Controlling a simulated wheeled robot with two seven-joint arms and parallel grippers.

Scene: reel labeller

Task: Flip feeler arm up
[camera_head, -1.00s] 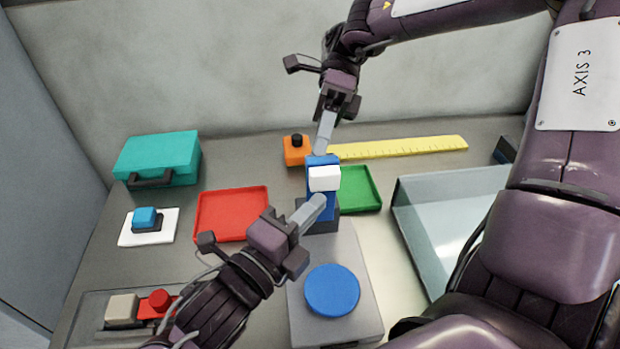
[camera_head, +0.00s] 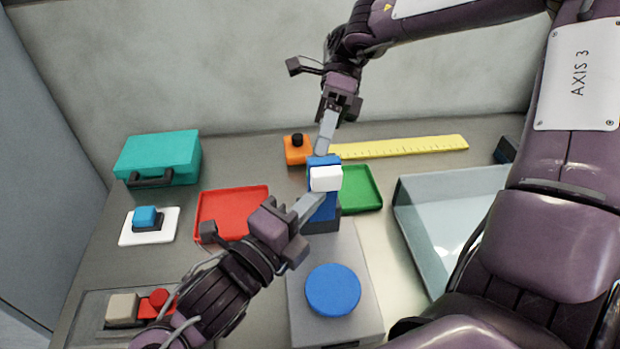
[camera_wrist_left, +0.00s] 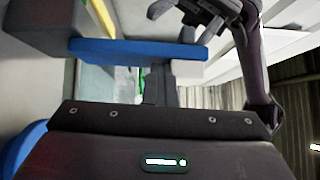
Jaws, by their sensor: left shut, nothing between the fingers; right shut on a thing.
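The labeller has a grey base (camera_head: 357,250) with a round blue disc (camera_head: 332,289) on top. A blue upright (camera_head: 324,208) stands at its far end, carrying a white block (camera_head: 326,178). I cannot tell which of these parts is the feeler arm. My right gripper (camera_head: 321,150) comes from above and is shut at the top of the blue upright, its grip partly hidden. My left gripper (camera_head: 314,203) is shut and empty, its fingertips close beside the upright below the white block. The left wrist view shows the blue upright (camera_wrist_left: 130,50), the white block (camera_wrist_left: 187,70) and the right gripper (camera_wrist_left: 203,20).
A red tray (camera_head: 204,232) and a green tray (camera_head: 372,193) flank the upright. An orange block (camera_head: 295,150) and yellow ruler (camera_head: 410,147) lie behind. A clear bin (camera_head: 425,220) stands at right, a teal case (camera_head: 185,150) at left.

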